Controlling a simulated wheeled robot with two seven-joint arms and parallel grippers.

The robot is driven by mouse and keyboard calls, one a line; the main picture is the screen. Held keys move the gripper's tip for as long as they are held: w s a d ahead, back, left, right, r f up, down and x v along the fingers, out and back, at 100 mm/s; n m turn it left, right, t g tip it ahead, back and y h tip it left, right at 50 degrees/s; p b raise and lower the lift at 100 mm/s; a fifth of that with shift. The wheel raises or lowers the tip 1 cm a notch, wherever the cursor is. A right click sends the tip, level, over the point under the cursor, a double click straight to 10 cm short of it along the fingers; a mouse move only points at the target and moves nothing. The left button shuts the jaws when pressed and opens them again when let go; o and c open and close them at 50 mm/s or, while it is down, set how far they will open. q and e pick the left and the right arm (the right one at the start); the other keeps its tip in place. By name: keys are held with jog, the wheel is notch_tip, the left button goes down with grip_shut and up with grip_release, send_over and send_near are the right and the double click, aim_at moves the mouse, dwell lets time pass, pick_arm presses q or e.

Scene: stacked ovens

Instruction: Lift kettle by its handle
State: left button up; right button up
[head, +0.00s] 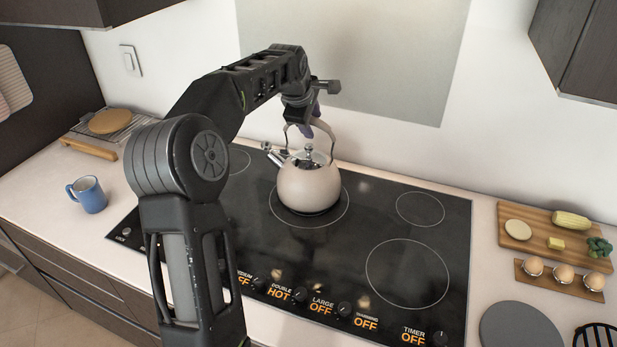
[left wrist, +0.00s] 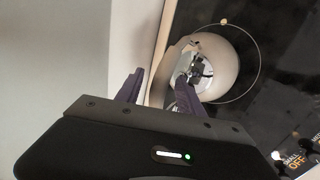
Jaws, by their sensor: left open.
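The beige kettle (head: 308,190) stands upright on a ring of the black cooktop, with a silver lid, a spout to the left and an arched handle (head: 325,126). My left gripper (head: 309,128) reaches over from the left and is at the top of the handle; the arm partly hides its fingers. In the left wrist view, the two purple fingers (left wrist: 158,88) are open and apart. The pale handle (left wrist: 164,72) shows between them, and the kettle body (left wrist: 228,62) is beyond. I cannot tell whether a finger touches the handle. My right gripper is not in view.
The cooktop (head: 400,262) is otherwise clear, with knobs along its front. A blue mug (head: 88,194) and a rack with a round board (head: 109,121) are at left. A cutting board with food (head: 540,250) and an egg holder (head: 560,281) are at right. The wall is close behind.

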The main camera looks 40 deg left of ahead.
pick_arm(q)
grip_shut()
dwell(0.4)
dwell(0.9)
jog(key=shift+w+r, duration=0.1)
jog(key=shift+r, duration=0.1)
